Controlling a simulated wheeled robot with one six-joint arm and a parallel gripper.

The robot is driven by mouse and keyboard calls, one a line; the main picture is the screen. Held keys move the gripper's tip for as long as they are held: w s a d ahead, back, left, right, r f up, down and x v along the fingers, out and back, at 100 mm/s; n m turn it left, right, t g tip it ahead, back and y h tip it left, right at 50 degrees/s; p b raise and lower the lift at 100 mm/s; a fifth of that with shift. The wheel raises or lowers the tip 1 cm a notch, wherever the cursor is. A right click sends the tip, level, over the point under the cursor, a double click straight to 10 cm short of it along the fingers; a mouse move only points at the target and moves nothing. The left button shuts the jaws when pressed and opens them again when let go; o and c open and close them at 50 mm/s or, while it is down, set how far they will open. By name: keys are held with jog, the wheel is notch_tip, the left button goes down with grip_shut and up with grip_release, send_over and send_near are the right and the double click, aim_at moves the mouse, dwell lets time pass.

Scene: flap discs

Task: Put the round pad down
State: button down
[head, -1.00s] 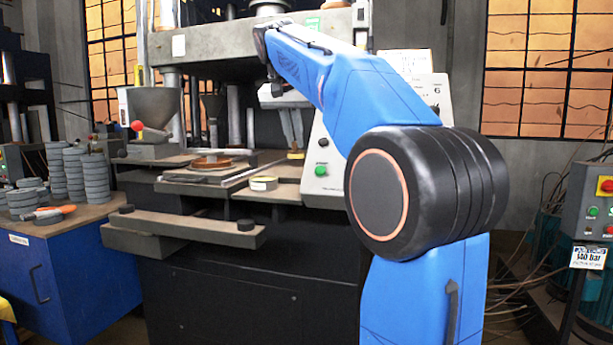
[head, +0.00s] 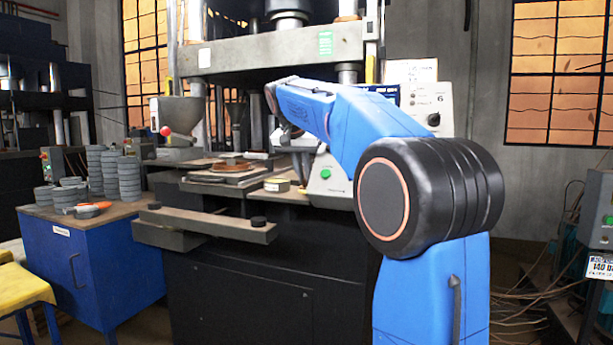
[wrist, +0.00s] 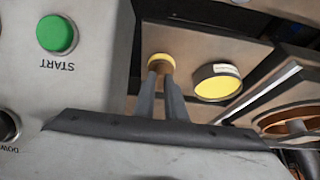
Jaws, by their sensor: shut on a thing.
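The round pad (wrist: 161,61) is a small disc with a yellow face and a brown edge. In the wrist view it sits between the fingertips of my gripper (wrist: 163,68), which is shut on it. Behind it is the brown worktop of the press. I cannot tell whether the pad touches the worktop. In the head view my gripper (head: 302,167) is low, in front of the control panel and to the right of a yellow tin. The pad itself is too small to make out clearly there.
The yellow tin (wrist: 218,84) with a white label stands close beside the pad; it also shows in the head view (head: 277,185). A rust-brown ring (head: 232,167) lies on the press plate. The panel with a green START button (wrist: 57,34) is close to my gripper.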

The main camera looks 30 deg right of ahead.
jog(key=shift+f, duration=0.2)
jog(key=c, duration=1.8)
grip_release()
jog(key=v, duration=1.7)
jog(key=shift+s+a, duration=0.15)
jog(key=shift+a, duration=0.1)
jog(key=shift+r, duration=0.1)
